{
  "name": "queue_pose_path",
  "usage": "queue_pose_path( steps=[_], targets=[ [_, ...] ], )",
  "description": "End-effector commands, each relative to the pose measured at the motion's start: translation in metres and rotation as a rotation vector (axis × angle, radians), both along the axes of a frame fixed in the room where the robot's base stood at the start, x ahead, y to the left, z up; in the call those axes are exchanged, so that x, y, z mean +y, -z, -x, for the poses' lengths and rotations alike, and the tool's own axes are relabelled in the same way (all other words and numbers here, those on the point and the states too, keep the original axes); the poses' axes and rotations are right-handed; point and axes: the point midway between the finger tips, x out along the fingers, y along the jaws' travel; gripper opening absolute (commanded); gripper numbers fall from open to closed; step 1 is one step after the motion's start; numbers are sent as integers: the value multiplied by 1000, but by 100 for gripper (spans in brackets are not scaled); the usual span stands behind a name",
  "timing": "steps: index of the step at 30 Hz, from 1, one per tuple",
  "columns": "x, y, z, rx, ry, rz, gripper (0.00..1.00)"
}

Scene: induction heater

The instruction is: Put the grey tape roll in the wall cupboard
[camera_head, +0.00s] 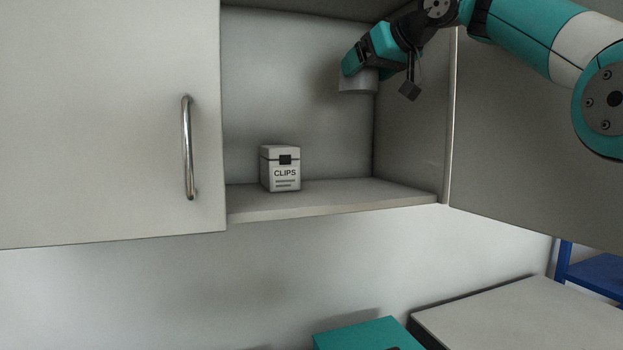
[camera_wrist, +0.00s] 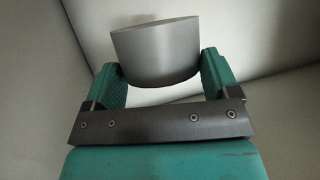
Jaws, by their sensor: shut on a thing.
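The grey tape roll (camera_wrist: 156,54) is held between the two teal fingers of my gripper (camera_wrist: 160,72) in the wrist view. In the head view the tape roll (camera_head: 357,81) hangs under my gripper (camera_head: 358,66), inside the open bay of the wall cupboard (camera_head: 330,203). It is in the upper right part of the bay, well above the shelf board and apart from it. My gripper is shut on it and partly covers it in the head view.
A white clips box (camera_head: 281,168) stands on the left part of the shelf. The shelf right of it is clear. A closed door with a handle (camera_head: 188,148) covers the left side. The open right door (camera_head: 530,150) stands beside my arm. A teal object (camera_head: 362,335) lies below.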

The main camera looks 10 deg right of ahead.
Motion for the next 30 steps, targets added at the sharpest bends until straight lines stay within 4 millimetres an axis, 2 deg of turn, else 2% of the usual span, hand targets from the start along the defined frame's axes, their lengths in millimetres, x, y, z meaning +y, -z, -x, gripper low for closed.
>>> queue_pose_path(
  steps=[6,15,18,23,30],
  targets=[
    [-1,57,1,5,2,-2,56],
    [1,131,1,6,-1,-1,56],
    [1,148,1,3,-1,0,56],
    [2,160,0,1,-2,0,56],
    [2,192,0,2,-3,0,56]
  ],
)
